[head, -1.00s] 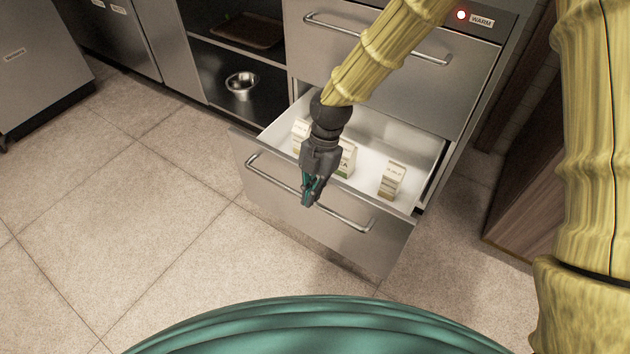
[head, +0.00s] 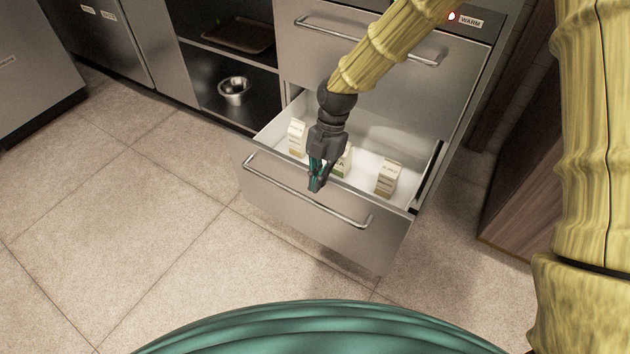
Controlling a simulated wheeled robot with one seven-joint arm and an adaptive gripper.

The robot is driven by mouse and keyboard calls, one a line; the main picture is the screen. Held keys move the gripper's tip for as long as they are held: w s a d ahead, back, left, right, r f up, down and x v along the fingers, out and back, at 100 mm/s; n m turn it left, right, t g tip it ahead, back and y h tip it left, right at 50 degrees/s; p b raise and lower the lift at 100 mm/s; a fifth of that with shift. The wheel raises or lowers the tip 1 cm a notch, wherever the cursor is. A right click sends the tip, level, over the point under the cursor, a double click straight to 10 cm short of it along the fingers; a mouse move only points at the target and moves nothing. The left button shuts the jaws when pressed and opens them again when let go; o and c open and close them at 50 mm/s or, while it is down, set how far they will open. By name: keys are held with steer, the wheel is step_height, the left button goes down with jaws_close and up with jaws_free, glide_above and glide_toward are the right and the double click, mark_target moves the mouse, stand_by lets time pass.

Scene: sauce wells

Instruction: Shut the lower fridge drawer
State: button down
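The lower fridge drawer (head: 330,225) stands open and juts out over the floor. Its grey front has a long bar handle (head: 345,219), and its white inside holds cartons, among them a left carton (head: 297,136) and a right carton (head: 388,178). A middle carton (head: 345,160) is partly hidden behind my gripper. My gripper (head: 315,188) points down at the drawer front, just above the middle of the handle. Its fingers look closed together with nothing between them. I cannot tell whether the fingertips touch the front.
The upper drawer (head: 385,75) is shut, with a WARM label above it. Left of it are open shelves with a tray (head: 238,36) and a metal bowl (head: 235,90). A wooden panel (head: 520,190) stands at the right. The tiled floor (head: 150,240) is clear at left.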

steer(key=w+d+p, duration=0.5)
steer(key=w+d, duration=0.2)
steer(key=w, duration=0.2)
steer(key=shift+w, duration=0.35)
steer(key=shift+s, duration=0.1)
